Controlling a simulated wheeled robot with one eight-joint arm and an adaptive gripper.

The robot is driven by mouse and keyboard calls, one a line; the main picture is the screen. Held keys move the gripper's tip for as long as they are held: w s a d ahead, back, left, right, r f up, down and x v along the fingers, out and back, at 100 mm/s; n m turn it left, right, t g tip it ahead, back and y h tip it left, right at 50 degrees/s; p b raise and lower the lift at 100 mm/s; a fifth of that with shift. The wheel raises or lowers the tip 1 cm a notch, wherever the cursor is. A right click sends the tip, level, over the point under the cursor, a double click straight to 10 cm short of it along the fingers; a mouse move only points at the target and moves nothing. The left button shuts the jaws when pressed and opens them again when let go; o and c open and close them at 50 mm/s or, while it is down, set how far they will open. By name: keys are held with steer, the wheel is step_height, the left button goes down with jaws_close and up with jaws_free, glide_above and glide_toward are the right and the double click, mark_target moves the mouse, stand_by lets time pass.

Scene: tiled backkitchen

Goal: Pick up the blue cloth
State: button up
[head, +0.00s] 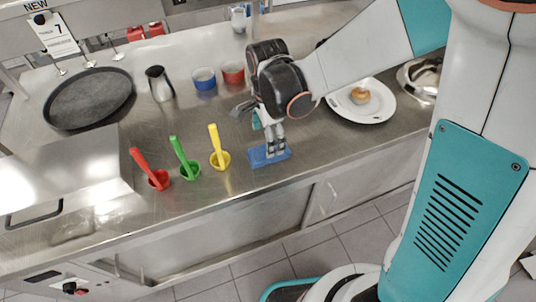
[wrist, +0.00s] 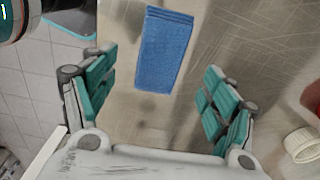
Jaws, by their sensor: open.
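The blue cloth (head: 258,157) lies folded flat on the steel counter near its front edge in the head view. In the wrist view the cloth (wrist: 166,50) is a long folded strip at the top, ahead of and between the fingers. My gripper (head: 271,147) points down over the cloth in the head view and hides part of it. In the wrist view my gripper (wrist: 158,105) has its teal-padded fingers spread wide with nothing between them. Whether the fingertips touch the counter is unclear.
A white plate (head: 378,111) with food is to the right. A dark pan (head: 89,98) lies far left.

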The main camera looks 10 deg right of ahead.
step_height(320, 180, down, 6)
steer(key=b, duration=0.3)
steer(key=shift+w+d+f+b, duration=0.15)
steer(key=shift+f+b, duration=0.05)
steer(key=shift+b, duration=0.15)
steer(key=shift+r, duration=0.1)
steer(key=c, duration=1.1)
